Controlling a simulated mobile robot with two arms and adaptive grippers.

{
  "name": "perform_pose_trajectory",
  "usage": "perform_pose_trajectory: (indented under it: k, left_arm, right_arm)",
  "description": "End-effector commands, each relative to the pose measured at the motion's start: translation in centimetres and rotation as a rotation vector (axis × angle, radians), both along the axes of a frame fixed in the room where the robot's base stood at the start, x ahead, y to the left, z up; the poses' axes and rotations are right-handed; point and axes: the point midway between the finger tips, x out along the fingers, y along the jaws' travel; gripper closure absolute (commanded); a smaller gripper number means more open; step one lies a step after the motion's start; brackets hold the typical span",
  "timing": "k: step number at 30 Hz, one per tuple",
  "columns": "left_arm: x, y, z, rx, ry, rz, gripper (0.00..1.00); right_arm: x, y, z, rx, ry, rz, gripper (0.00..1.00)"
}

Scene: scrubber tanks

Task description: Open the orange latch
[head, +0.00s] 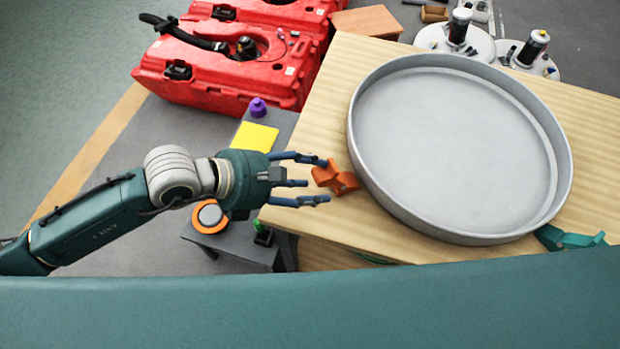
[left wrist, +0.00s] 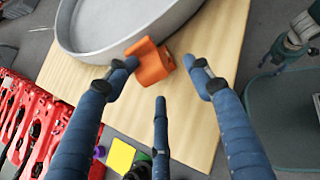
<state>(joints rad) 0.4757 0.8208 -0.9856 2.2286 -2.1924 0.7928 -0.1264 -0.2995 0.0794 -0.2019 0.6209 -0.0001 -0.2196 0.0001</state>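The orange latch (head: 336,178) sits on the left side of a round grey pan (head: 450,148), above the wooden tabletop. My left gripper (head: 322,179) is open, with its fingers spread toward the latch from the left. In the left wrist view the latch (left wrist: 150,62) lies just beyond the fingertips (left wrist: 163,77), close to the left finger's tip. Whether that finger touches it I cannot tell.
The wooden table (head: 335,85) carries the pan. A teal latch (head: 570,238) is at the pan's lower right. A dark side table (head: 235,235) holds a yellow pad (head: 255,137) and an orange-rimmed disc (head: 210,216). Red tanks (head: 230,70) stand behind.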

Motion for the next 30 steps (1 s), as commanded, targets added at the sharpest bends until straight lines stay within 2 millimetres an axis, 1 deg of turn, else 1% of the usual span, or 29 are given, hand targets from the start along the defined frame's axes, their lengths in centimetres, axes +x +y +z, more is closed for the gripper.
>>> perform_pose_trajectory:
  k: [1,2,5,8,11,18,21,25,30]
  left_arm:
    - [0.3,0.5,-0.7,0.016,0.006,0.009,0.52]
    - [0.3,0.5,-0.7,0.016,0.006,0.01,0.52]
    - [0.3,0.7,-0.5,0.016,0.005,0.011,0.52]
    - [0.0,1.5,0.1,0.016,0.004,0.01,0.52]
    - [-0.6,2.7,1.4,0.014,0.001,0.008,0.52]
    - [-2.3,6.6,4.7,0.009,-0.001,0.006,0.52]
    - [-2.9,7.7,5.8,0.007,-0.003,0.004,0.52]
    - [-3.3,8.6,6.7,0.003,-0.003,0.001,0.52]
    - [-3.6,9.1,7.3,-0.001,-0.003,0.0,0.52]
  right_arm:
    - [0.0,0.0,-0.1,0.0,-0.001,-0.001,0.52]
    - [0.1,0.0,-0.1,0.0,-0.001,-0.002,0.52]
    - [0.1,-0.1,0.0,0.0,-0.001,-0.003,0.52]
    - [0.0,-0.1,0.0,-0.001,0.0,-0.002,0.52]
    - [0.0,-0.1,0.0,-0.001,0.001,-0.002,0.52]
    - [-0.1,-0.1,0.0,-0.001,0.002,-0.002,0.52]
    - [-0.1,-0.1,0.0,-0.001,0.002,-0.002,0.52]
    - [-0.1,-0.1,0.0,-0.001,0.002,-0.002,0.52]
    - [-0.1,-0.1,0.0,-0.001,0.002,-0.002,0.52]
